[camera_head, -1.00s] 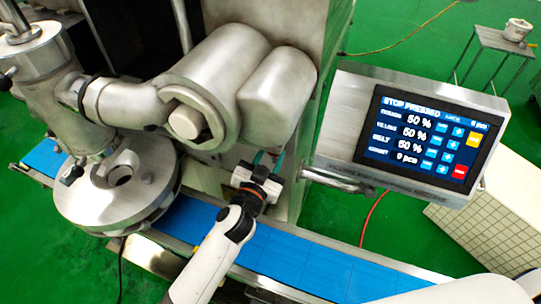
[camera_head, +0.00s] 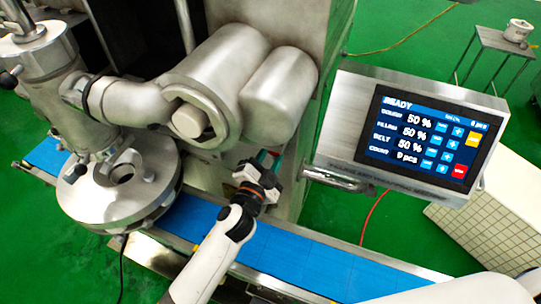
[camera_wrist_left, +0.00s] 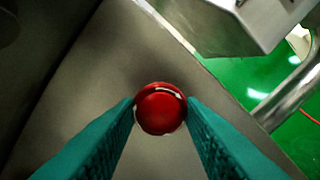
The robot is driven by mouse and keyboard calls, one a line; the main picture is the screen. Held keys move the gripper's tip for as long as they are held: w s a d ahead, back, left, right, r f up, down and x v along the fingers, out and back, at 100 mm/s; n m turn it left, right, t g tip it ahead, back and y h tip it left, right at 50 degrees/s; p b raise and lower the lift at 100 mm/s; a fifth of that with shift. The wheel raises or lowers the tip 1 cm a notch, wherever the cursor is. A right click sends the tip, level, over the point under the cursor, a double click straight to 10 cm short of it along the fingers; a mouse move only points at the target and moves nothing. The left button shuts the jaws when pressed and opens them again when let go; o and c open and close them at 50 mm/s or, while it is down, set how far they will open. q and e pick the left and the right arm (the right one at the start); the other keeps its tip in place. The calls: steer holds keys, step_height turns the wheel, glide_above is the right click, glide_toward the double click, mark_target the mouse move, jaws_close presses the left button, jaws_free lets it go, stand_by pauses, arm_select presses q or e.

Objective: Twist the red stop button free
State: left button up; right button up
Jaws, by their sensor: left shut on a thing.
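The red stop button (camera_wrist_left: 160,108) sits on the grey metal face of the machine in the left wrist view. My left gripper (camera_wrist_left: 160,112) has its two teal fingers on either side of the button, shut on it. In the head view my left gripper (camera_head: 268,160) reaches the machine's front above the belt; the button is hidden there. The control screen (camera_head: 425,140) reads "READY" along its top, with 50 % rows and a count of 9 pcs. My right gripper is not in view; a white part of my body shows at the lower right.
The blue conveyor belt (camera_head: 300,258) runs below my left arm. The round steel head (camera_head: 115,190) stands left of the gripper. A metal handle bar (camera_head: 335,181) sticks out below the screen, close to the gripper's right. A side table (camera_head: 500,42) stands far back.

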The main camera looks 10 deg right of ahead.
arm_select(q)
steer(key=shift+w+r+m, duration=0.15)
steer(key=shift+r+m, duration=0.15)
steer(key=shift+m, duration=0.1)
steer(key=o, duration=0.8)
steer(key=shift+d, duration=0.1)
steer(key=shift+c, duration=0.2)
steer(key=shift+o, duration=1.1)
steer(key=shift+w+d+f, duration=0.1)
steer(key=shift+f, duration=0.2)
steer(key=b+v, duration=0.1)
steer(key=v, duration=1.1)
steer(key=shift+b, duration=0.4)
steer(key=shift+w, duration=0.1)
